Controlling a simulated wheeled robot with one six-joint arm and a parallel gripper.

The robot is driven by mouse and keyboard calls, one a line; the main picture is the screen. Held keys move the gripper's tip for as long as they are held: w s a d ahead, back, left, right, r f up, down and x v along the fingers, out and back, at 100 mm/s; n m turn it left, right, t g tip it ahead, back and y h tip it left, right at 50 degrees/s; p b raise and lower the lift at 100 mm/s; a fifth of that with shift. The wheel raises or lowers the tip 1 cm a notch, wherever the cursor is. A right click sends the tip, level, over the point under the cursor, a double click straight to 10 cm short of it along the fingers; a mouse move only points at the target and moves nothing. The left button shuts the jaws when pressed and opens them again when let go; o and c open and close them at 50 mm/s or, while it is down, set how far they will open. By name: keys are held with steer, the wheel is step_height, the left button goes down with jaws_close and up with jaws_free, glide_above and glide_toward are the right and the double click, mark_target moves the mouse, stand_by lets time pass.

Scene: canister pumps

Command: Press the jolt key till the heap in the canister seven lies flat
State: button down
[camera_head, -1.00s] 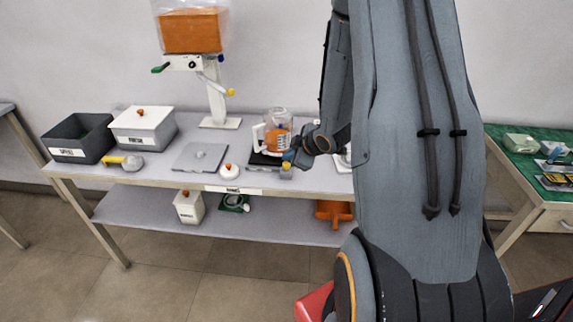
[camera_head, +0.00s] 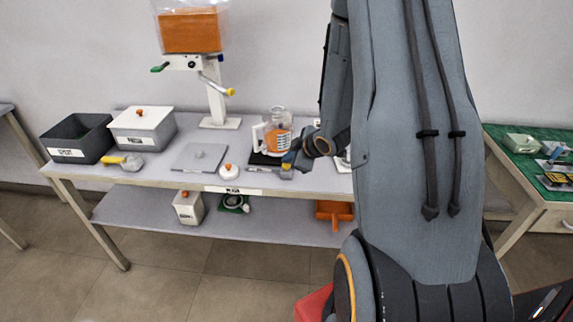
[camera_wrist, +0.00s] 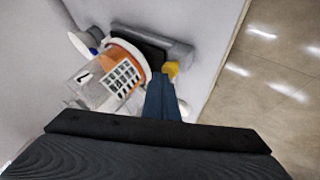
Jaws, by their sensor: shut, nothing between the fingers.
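A clear canister (camera_head: 277,132) with orange contents and a white handle stands on a dark pad at the front of the bench. In the wrist view the canister (camera_wrist: 91,83) shows a white grid label. I cannot tell whether the heap inside is level or sloped, nor read its number. The jolt key is a yellow knob (camera_wrist: 172,69) on the grey base beside the canister. My gripper (camera_wrist: 161,82) is shut and empty, its dark blue fingers close to the key. I cannot tell whether they touch it. In the head view my gripper (camera_head: 290,158) is beside the canister.
A hopper with orange material (camera_head: 190,32) and a yellow-tipped lever stands behind. A grey plate (camera_head: 199,157), white round lid (camera_head: 229,171), lidded white bin (camera_head: 142,130) and dark bin (camera_head: 76,137) sit to the left. The bench's front edge is close to the key.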

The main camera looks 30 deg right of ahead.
steer(key=shift+f+b, duration=0.3)
steer(key=shift+f, duration=0.2)
stand_by(0.3)
steer(key=shift+r, duration=0.15)
steer(key=shift+r+p, duration=0.95)
steer(key=shift+r, duration=0.05)
steer(key=shift+r, duration=0.15)
step_height(320, 180, up, 5)
steer(key=p, duration=0.4)
stand_by(0.7)
